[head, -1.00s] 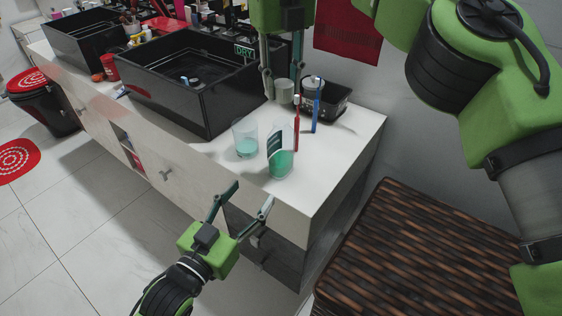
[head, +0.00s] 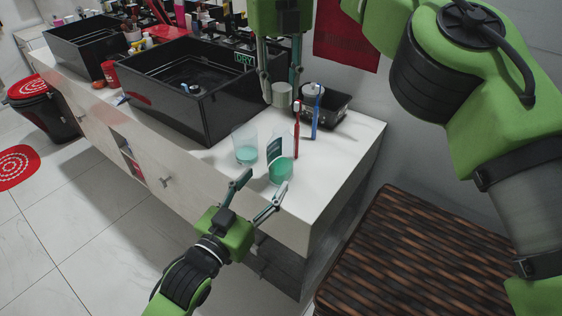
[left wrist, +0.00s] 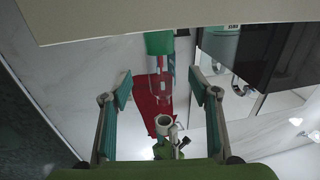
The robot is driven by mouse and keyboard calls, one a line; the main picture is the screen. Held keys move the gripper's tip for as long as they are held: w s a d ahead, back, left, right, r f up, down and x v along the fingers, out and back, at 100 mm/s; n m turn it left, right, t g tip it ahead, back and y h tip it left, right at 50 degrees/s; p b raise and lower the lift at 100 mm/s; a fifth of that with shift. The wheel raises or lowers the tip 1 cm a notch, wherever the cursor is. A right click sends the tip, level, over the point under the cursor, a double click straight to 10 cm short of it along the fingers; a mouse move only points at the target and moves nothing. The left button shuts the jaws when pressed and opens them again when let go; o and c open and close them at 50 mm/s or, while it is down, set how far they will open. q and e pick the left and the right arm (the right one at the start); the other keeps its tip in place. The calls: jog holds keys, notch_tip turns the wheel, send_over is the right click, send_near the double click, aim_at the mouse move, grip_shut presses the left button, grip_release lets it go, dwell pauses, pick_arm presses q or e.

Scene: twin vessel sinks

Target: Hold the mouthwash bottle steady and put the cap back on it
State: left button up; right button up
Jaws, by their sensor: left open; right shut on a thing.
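The mouthwash bottle (head: 280,172), clear with green liquid and a dark label, stands upright near the counter's front edge. It shows upside down in the left wrist view (left wrist: 160,43), ahead of my left fingers. My left gripper (head: 263,190) is open and empty just in front of the bottle, apart from it. My right gripper (head: 281,98) points down, shut on the pale grey cap (head: 282,88), held above and behind the bottle. The cap also shows in the left wrist view (left wrist: 162,122), apart from the bottle's mouth.
A clear cup (head: 245,146) with teal liquid stands left of the bottle. Red (head: 296,135) and blue (head: 316,115) toothbrushes stand behind, by a black tray (head: 335,112). A black sink (head: 222,112) is further left. A woven brown-topped piece (head: 430,255) stands right of the counter.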

pick_arm(q)
jog(key=x, duration=0.6)
jog(key=shift+w+d, duration=0.1)
jog(key=shift+w, duration=0.15)
grip_shut()
pick_arm(e)
send_over(281, 127)
jog(key=shift+a+f, duration=0.1)
jog(key=shift+f, duration=2.4)
jog(key=shift+f, duration=0.85)
jog(key=shift+f, duration=0.6)
